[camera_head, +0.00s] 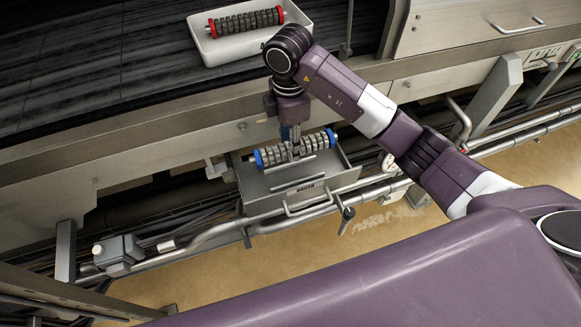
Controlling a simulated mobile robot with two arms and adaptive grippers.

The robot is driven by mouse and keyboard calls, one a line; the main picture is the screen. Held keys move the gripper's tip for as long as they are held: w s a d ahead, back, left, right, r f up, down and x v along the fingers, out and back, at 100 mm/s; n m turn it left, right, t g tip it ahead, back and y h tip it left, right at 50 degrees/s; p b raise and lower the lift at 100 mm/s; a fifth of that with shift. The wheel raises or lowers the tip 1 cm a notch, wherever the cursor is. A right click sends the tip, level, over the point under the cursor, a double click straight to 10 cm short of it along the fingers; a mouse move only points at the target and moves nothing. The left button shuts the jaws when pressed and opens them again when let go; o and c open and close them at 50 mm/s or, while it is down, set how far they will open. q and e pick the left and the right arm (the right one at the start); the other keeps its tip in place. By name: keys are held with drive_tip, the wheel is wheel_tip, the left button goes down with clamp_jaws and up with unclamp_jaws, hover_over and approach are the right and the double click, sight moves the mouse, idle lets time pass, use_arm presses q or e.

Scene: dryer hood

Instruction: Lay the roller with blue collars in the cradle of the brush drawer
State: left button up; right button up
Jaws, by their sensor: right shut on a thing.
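The roller with blue collars (308,146) is a dark, ribbed cylinder with a blue collar at each end. It lies over the open brush drawer (318,180), a grey metal tray labelled on its front. My right gripper (292,148) reaches down from above and is shut on the roller's middle. The roller runs roughly along the drawer's back part. I cannot tell whether it rests in the cradle or hangs just above it. My left gripper is not in view.
A white tray (215,52) with a red-collared roller (246,22) stands on the dark belt above. A pipe rail (225,228), a lever (346,214) and a gauge (389,163) lie close around the drawer. Tan floor is open below.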

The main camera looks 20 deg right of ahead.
wheel_tip(320, 180, down, 10)
drive_tip(key=shift+p, duration=0.35)
drive_tip(key=shift+f, duration=0.2)
drive_tip(key=o, duration=1.4)
drive_tip(key=shift+r, duration=0.1)
wheel_tip(320, 180, up, 12)
drive_tip(key=shift+w+r+b, duration=0.1)
drive_tip(key=shift+b, duration=0.55)
